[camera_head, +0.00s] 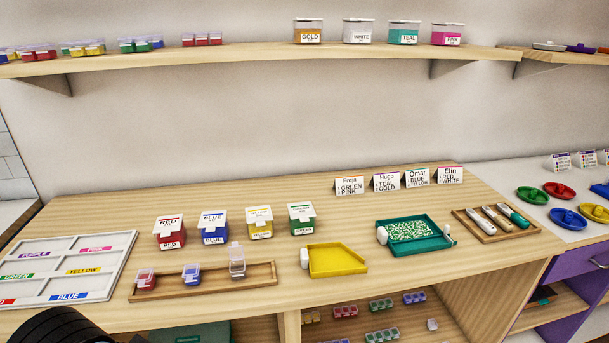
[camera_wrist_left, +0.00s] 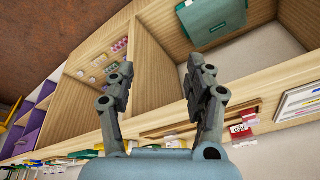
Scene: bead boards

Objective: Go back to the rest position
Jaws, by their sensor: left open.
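My left gripper (camera_wrist_left: 161,68) shows in the left wrist view with its two dark fingers spread apart and nothing between them. Behind it are the bench's front edge and open shelf spaces, seen tilted. My right gripper shows in neither view.
The wooden bench (camera_head: 395,290) holds a white sorting tray (camera_head: 122,262), a wooden tray (camera_head: 210,284) with small containers, lidded bead boxes, a yellow tray (camera_head: 337,260) and a teal tray (camera_head: 437,247). A teal box (camera_wrist_left: 212,18) sits in the lower shelf.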

